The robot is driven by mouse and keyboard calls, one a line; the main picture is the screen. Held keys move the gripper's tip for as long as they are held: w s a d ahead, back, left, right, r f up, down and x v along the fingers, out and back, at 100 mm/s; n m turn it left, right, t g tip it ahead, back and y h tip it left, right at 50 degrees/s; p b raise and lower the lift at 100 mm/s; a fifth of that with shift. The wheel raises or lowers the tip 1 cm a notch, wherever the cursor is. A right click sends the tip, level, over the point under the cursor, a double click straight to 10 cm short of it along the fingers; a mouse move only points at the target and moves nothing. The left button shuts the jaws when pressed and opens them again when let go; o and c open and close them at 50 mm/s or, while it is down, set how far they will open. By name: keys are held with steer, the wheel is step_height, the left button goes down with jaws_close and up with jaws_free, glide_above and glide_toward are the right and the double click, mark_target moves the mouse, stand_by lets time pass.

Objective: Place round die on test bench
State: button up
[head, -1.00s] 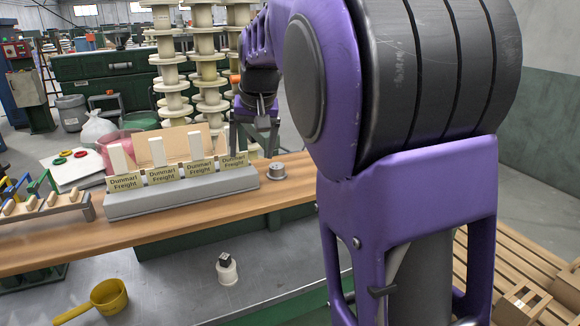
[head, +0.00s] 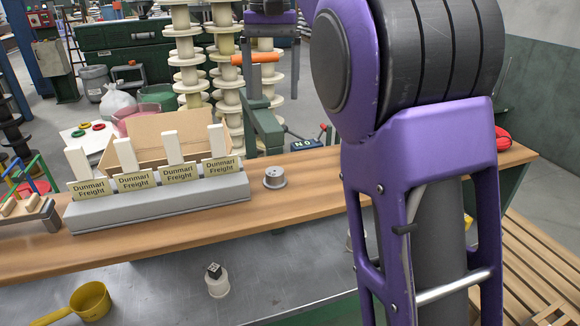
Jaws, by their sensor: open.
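The round die looks to be the small grey metal cylinder with holes in its top (head: 274,178). It stands upright on the wooden top (head: 320,172), just right of the grey card holder, with nothing touching it. The grey metal bench top (head: 140,285) lies lower and nearer; I cannot tell whether this or the wooden-topped bench is the test bench. My purple arm fills the right side, and another purple part of it shows at the top edge. My gripper's fingers do not show.
A white pot with a dark cube (head: 217,284) and a yellow scoop (head: 92,301) stand on the metal top. A green clamp (head: 263,128) and spool stacks (head: 188,60) stand behind. Wood right of the die is clear.

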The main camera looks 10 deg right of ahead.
steer(key=b, duration=0.2)
glide_above(274, 172)
steer(key=f, duration=1.2)
steer(key=shift+w, duration=0.35)
steer(key=f, duration=0.1)
steer(key=f+b, duration=0.1)
steer(key=f, duration=0.2)
steer(key=shift+s+f, duration=0.15)
steer(key=shift+s, duration=0.25)
steer(key=shift+f, duration=0.45)
jaws_close()
